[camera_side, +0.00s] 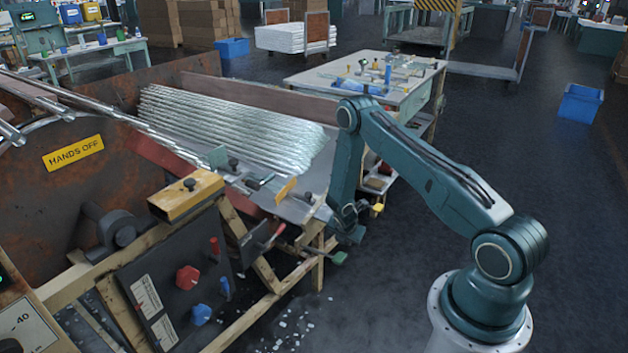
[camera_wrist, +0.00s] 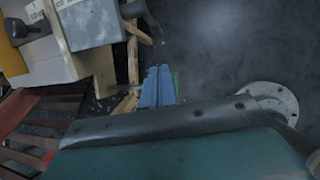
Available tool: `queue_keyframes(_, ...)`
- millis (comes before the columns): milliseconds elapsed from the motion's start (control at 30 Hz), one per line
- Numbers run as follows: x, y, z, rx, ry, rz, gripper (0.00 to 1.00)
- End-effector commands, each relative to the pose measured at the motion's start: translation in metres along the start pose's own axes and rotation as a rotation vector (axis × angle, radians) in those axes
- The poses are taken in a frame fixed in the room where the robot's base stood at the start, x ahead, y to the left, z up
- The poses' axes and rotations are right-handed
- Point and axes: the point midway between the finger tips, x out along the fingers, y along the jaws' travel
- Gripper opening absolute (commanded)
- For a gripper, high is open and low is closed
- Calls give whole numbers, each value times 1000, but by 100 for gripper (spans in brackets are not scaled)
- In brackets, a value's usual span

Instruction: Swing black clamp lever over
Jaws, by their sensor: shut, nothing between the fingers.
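My gripper (camera_wrist: 158,76) shows in the wrist view as two blue fingers side by side, shut with nothing between them. In the side view my gripper (camera_side: 347,234) hangs low beside the front right corner of the wooden frame, with no visible hold on anything. A small black clamp lever (camera_side: 260,182) lies at the lower edge of the glass tubing bed, up and left of my gripper and apart from it. Other small black knobs sit near it, so I cannot tell for sure which lever is meant. The lever is not clearly identifiable in the wrist view.
Glass tubes (camera_side: 230,125) lie on the sloped bed. A yellow block (camera_side: 187,195) and a control panel (camera_side: 180,285) with red and blue knobs stand at left. A cluttered white table (camera_side: 345,75) is behind my arm.

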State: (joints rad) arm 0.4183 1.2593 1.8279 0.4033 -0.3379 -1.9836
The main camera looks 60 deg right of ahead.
Motion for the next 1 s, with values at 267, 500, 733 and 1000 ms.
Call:
queue_keyframes(267,-16,0,0,0,0,0,0)
queue_keyframes(500,-17,0,0,0,0,0,0)
queue_keyframes(733,-19,2,1,9,0,2,0)
queue_keyframes(1000,-52,25,14,119,13,19,0)
